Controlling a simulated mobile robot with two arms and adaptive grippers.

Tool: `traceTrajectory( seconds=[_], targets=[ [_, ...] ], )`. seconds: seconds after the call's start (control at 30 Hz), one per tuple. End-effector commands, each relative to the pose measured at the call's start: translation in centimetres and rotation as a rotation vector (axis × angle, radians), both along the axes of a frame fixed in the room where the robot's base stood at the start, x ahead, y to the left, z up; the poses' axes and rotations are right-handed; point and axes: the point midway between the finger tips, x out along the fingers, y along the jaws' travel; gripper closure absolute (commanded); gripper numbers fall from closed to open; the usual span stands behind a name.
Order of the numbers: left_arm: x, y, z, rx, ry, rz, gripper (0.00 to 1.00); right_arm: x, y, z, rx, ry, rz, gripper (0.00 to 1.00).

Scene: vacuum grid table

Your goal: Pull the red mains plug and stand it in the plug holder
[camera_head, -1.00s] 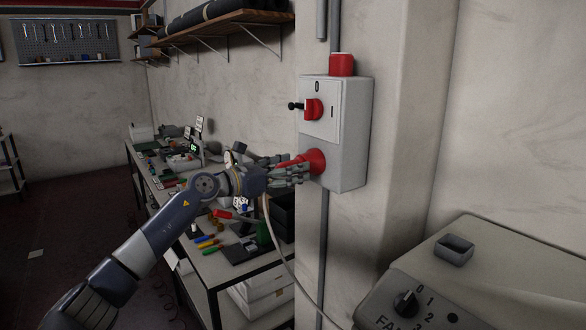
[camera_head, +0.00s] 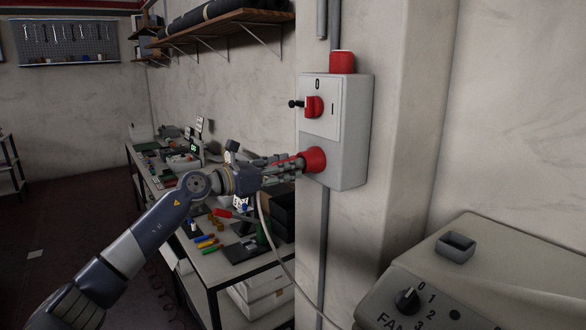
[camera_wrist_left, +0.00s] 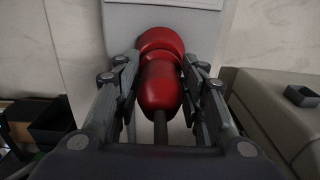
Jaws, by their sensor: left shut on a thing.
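The red mains plug (camera_wrist_left: 160,88) is between the fingers of my left gripper (camera_head: 284,165), which is shut on it. Its dark cable runs back toward the palm in the left wrist view. The red socket (camera_head: 313,159) is on the front of the grey switch box; it also shows in the left wrist view (camera_wrist_left: 160,41), just beyond the plug. I cannot tell whether the plug's tip is still inside the socket. A small grey open-topped cup, which looks like the plug holder (camera_head: 456,246), stands empty on the cabinet at right. My right gripper is not in view.
The switch box (camera_head: 350,130) carries a red rotary switch (camera_head: 314,107) and has a red block (camera_head: 342,62) on top. The beige cabinet (camera_head: 510,270) has a fan knob (camera_head: 407,299). A cluttered workbench (camera_head: 218,270) stands behind my arm. A pale cable (camera_head: 284,268) hangs below the gripper.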

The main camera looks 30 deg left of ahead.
Motion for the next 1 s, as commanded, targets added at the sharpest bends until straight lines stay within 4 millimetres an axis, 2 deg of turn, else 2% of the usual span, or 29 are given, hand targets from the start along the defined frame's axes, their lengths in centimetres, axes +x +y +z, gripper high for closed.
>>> traceTrajectory(
  seconds=[1.0],
  targets=[
    [-3.8,1.6,-0.1,0.000,-0.001,0.001,1.00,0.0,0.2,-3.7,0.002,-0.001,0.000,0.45]
  ],
)
